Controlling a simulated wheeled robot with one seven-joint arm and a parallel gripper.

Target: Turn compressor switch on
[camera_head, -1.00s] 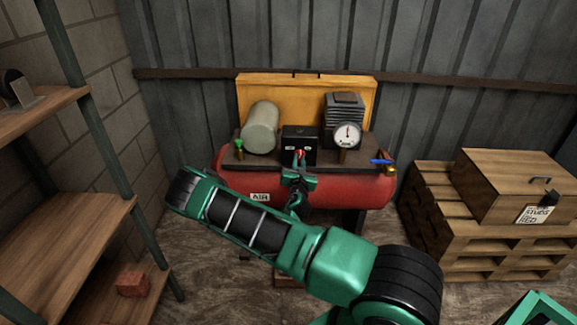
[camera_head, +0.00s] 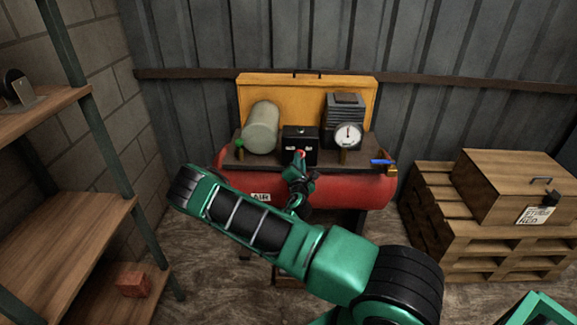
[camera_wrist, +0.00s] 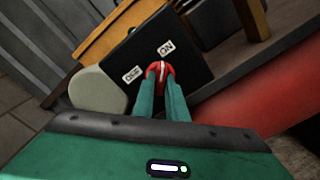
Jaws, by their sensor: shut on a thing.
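The compressor (camera_head: 345,190) has a red tank and stands against the back wall. Its black switch box (camera_head: 311,135) sits on top, between a pale cylinder and a gauge. In the wrist view, the box (camera_wrist: 190,72) carries an OFF label (camera_wrist: 132,74) and an ON label (camera_wrist: 166,47). The red switch knob (camera_wrist: 163,70) has a white line that points roughly toward ON. My gripper (camera_wrist: 160,78) is shut on this knob, one finger on each side. In the head view, my gripper (camera_head: 299,160) reaches the box front and partly hides the knob.
A pressure gauge (camera_head: 348,135) stands right of the box, with a blue-handled valve (camera_head: 381,162) farther right. A green-knobbed valve (camera_head: 239,145) is at the left. Shelves (camera_head: 80,230) stand left; a wooden box (camera_head: 515,185) on pallets stands right.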

